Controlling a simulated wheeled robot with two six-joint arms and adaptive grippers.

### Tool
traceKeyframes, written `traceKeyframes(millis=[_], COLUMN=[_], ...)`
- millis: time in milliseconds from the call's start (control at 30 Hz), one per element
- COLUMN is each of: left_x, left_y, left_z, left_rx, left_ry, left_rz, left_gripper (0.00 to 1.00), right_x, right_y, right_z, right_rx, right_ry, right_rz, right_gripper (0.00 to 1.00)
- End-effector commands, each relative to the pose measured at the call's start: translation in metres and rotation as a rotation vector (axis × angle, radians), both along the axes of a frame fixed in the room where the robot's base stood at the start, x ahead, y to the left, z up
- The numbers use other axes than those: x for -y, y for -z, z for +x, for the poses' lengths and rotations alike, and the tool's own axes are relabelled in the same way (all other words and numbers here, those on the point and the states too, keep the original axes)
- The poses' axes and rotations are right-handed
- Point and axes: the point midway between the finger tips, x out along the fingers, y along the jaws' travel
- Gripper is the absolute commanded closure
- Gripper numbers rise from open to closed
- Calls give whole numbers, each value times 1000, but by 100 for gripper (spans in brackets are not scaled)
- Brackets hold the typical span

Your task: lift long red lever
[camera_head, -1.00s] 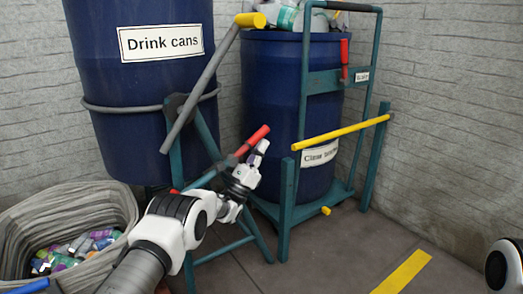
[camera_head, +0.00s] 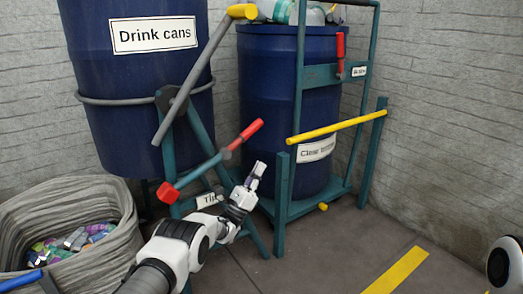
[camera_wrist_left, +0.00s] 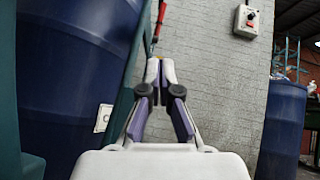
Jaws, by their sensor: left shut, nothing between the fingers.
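The long red lever (camera_head: 247,133) slants up to the right across the teal stand in front of the drink cans barrel. It has a red grip at its upper end, a teal shaft and a red block (camera_head: 167,193) at its lower end. My left gripper (camera_head: 258,168) is shut and empty, below and slightly right of the red grip, with a visible gap in the picture. In the left wrist view its fingertips (camera_wrist_left: 160,68) are together. A thin red handle (camera_wrist_left: 159,20) shows beyond them; I cannot tell which one. My right gripper is out of view.
A grey lever with a yellow end (camera_head: 242,11) rises above. A yellow bar (camera_head: 338,127) and a short red handle (camera_head: 340,52) are on the teal frame at right. A basket of cans (camera_head: 115,205) stands at left.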

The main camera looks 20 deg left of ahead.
Motion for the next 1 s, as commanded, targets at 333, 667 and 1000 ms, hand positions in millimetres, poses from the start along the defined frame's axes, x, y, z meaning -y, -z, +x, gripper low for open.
traceKeyframes(millis=[333,667,1000], left_x=[-1,-1,9], left_y=[35,34,-36], left_z=[-11,-10,-3], left_rx=[0,0,-50], left_ry=[1,2,7], left_rz=[0,1,-24], left_gripper=[100,100,100], right_x=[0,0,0], right_y=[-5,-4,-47], right_z=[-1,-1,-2], right_rx=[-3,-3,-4], right_ry=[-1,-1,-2], right_rz=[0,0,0], right_gripper=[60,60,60])
